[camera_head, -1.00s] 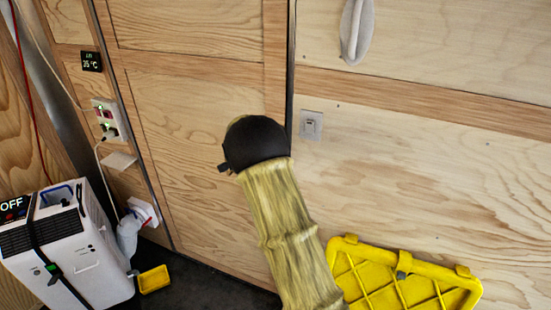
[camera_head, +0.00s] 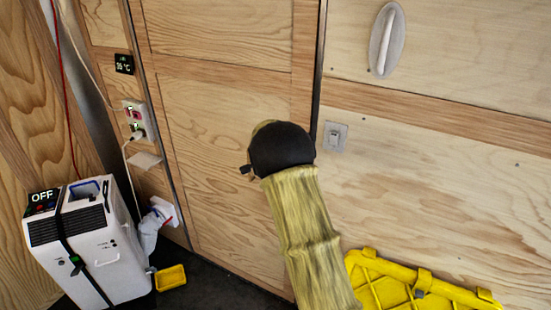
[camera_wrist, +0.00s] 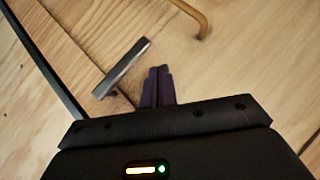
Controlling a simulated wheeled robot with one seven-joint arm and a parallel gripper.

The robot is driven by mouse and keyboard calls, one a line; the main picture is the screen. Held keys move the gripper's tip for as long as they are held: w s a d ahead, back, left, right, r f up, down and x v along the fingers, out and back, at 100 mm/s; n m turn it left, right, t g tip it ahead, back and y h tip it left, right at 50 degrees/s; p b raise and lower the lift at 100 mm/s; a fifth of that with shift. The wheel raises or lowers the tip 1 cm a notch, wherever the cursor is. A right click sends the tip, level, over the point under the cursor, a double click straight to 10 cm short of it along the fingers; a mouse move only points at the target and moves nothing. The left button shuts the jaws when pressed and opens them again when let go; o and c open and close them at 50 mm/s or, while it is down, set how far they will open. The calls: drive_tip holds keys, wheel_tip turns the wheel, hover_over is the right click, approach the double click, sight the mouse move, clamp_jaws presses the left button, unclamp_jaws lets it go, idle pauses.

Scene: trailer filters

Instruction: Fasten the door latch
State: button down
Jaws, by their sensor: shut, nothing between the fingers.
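The wooden door (camera_head: 222,130) is the panelled section left of a dark vertical seam (camera_head: 319,70). In the wrist view, a flat grey metal bar (camera_wrist: 122,68) stands out from the wood, slanted, just left of my fingertips. It looks like part of the latch. A curved brass-coloured rod (camera_wrist: 203,22) shows beyond it at the top. In the head view my black wrist hides the fingers and the bar.
A pale handle on an oval plate (camera_head: 387,40) and a grey switch plate (camera_head: 335,136) are on the right wall. A yellow ribbed panel (camera_head: 400,285) leans below. A white unit marked OFF (camera_head: 95,250) and a small yellow tray (camera_head: 171,277) stand at lower left.

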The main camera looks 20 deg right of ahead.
drive_tip(key=s+a+r, duration=0.4)
drive_tip(key=s+r, duration=0.1)
drive_tip(key=r, duration=0.4)
drive_tip(key=shift+a, duration=0.4)
drive_tip(key=shift+s, duration=0.15)
drive_tip(key=s+f+n+g, duration=0.2)
drive_tip(key=s+f+n, duration=0.1)
drive_tip(key=s, duration=0.9)
drive_tip(key=s+f+n+g+y, duration=0.1)
drive_tip(key=s+n, duration=0.4)
drive_tip(key=s, duration=0.7)
drive_tip(key=s+f+n+g+y, duration=0.1)
drive_tip(key=s+f+n+g, duration=0.2)
drive_tip(key=s, duration=1)
drive_tip(key=shift+d+f+n+g+p, duration=0.4)
drive_tip(key=shift+f+g, duration=0.4)
drive_tip(key=shift+g, duration=0.3)
drive_tip(key=shift+a, duration=0.1)
